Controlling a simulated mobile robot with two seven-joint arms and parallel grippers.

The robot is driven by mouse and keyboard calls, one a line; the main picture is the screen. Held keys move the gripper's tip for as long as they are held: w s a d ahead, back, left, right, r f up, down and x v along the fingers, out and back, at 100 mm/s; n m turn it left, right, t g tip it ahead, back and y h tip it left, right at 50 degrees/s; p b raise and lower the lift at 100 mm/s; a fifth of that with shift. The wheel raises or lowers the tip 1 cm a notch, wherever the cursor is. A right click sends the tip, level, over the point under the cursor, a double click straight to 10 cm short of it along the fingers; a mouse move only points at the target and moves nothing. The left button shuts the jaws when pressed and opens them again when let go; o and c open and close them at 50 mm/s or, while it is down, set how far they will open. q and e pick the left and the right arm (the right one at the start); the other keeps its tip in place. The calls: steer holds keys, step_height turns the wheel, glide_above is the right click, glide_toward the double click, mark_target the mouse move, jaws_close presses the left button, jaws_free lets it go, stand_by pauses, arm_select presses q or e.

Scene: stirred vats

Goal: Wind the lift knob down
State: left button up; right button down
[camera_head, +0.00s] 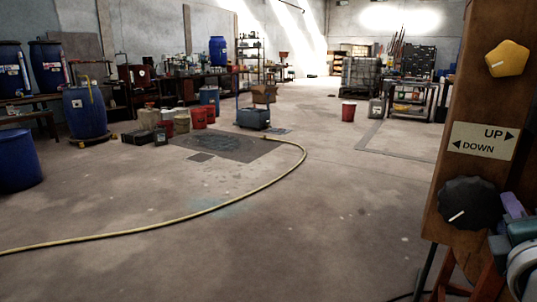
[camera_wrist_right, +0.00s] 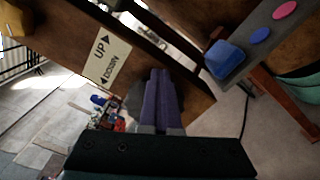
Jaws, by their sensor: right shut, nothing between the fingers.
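A brown wooden panel (camera_head: 457,110) stands at the right edge of the head view. It carries a yellow faceted knob (camera_head: 507,59) at the top, a cream label (camera_head: 484,140) reading UP and DOWN with arrows, and a black scalloped knob (camera_head: 469,203) with a white mark pointing to the lower left. Which knob is the lift knob is not labelled. My right gripper (camera_head: 514,205) is just right of the black knob; contact cannot be told. In the wrist view its purple fingers (camera_wrist_right: 159,76) are shut and empty, beside the label (camera_wrist_right: 104,58). My left gripper is out of view.
A yellow hose (camera_head: 250,190) crosses the open floor. Blue drums (camera_head: 84,112) and red containers (camera_head: 200,117) stand farther back.

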steer(key=shift+w+a+r+p, duration=0.2)
steer(key=shift+a+r, duration=0.1)
steer(key=shift+r, duration=0.15)
steer(key=shift+w+a+r+p, duration=0.2)
steer(key=shift+a+r, duration=0.1)
steer(key=shift+r, duration=0.1)
steer(key=shift+a+r, duration=0.15)
steer(key=shift+a, duration=0.05)
stand_by(0.4)
steer(key=p+v, duration=0.1)
steer(key=v, duration=0.5)
steer(key=shift+r+p, duration=0.35)
steer(key=shift+d, duration=0.2)
